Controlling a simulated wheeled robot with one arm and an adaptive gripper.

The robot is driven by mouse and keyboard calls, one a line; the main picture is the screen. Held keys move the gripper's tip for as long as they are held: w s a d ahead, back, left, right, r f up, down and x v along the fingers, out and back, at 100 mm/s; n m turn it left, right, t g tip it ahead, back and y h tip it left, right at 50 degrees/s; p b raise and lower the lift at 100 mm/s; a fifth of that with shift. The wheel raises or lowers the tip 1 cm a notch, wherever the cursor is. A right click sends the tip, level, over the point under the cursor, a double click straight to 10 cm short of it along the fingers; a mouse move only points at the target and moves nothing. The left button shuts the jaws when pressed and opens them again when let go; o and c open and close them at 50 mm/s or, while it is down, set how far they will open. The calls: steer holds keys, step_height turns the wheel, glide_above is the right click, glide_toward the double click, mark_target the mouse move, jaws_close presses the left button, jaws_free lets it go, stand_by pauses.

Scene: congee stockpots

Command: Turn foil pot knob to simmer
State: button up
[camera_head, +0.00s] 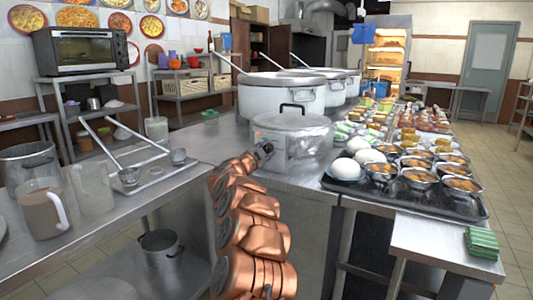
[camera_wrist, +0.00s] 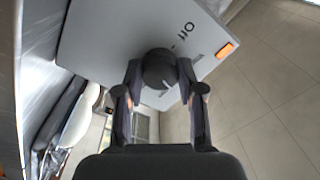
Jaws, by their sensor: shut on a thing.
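The foil pot (camera_head: 305,138) is a low silvery pot with a lid and a black handle on top. It stands at the counter's front edge, before the big white stockpots. A round black knob (camera_wrist: 160,68) sits on a light grey panel (camera_wrist: 105,40) in the wrist view. Dark lettering, partly legible, and an orange patch (camera_wrist: 226,50) are on that panel. My gripper (camera_wrist: 160,76) is shut on the knob, one finger on each side. In the head view my gripper (camera_head: 264,149) is at the pot's lower left, and the knob is hidden there.
White stockpots (camera_head: 280,98) with ladles stand behind. A black tray (camera_head: 410,197) of eggs and filled bowls is at right. A ladle rest (camera_head: 150,180) and a cup of brown drink (camera_head: 45,210) are at left. The steel counter (camera_head: 205,143) left of the pot is clear.

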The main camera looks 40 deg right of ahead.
steer(key=shift+w+a+f+m+b, duration=0.1)
steer(key=shift+m+b, duration=0.1)
steer(key=shift+m, duration=0.35)
steer(key=shift+f+m+b, duration=0.1)
steer(key=shift+m+b, duration=0.05)
steer(key=shift+m, duration=0.4)
steer(key=o, duration=0.9)
steer(key=shift+o, duration=1.2)
steer(key=shift+r, duration=0.15)
steer(key=v, duration=1.2)
